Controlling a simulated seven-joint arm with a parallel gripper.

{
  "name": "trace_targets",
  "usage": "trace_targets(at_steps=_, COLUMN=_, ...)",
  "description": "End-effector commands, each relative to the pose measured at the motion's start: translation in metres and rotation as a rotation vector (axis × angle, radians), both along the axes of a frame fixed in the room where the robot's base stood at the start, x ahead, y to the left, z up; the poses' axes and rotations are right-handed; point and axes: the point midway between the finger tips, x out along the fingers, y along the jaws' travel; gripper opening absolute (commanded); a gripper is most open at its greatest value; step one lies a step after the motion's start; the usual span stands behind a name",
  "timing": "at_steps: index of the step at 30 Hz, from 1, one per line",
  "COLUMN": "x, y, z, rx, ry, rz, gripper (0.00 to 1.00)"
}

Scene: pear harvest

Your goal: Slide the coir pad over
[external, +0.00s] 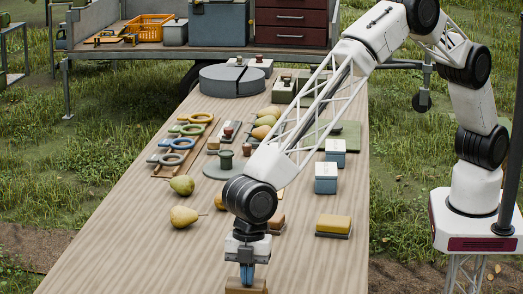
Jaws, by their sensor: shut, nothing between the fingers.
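A brown block-like pad (238,288), which looks like the coir pad, lies on the wooden table at the bottom edge of the external view. Its lower part is cut off by the frame. My gripper (247,279) points straight down at it with blue fingers shut together. The fingertips are at the pad's upper side; I cannot tell whether they touch it or are just behind it. Nothing shows between the fingers.
A yellow sponge-like block (334,222) and blue-grey boxes (326,178) stand to the right. Two pears (184,216) lie to the left, with ring-handled tools (172,158) behind them. The table's front left (130,265) and front right are clear.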

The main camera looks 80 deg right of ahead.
Motion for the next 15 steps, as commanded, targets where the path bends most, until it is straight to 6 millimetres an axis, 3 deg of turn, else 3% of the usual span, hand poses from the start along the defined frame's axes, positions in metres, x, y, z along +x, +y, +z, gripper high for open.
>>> trace_targets(at_steps=1, x=-0.003, y=-0.008, z=-0.013, rx=-0.014, ry=0.011, rz=-0.001, gripper=0.00)
trace_targets(at_steps=15, x=-0.003, y=-0.074, z=-0.018, rx=-0.020, ry=0.019, rz=-0.003, gripper=0.00)
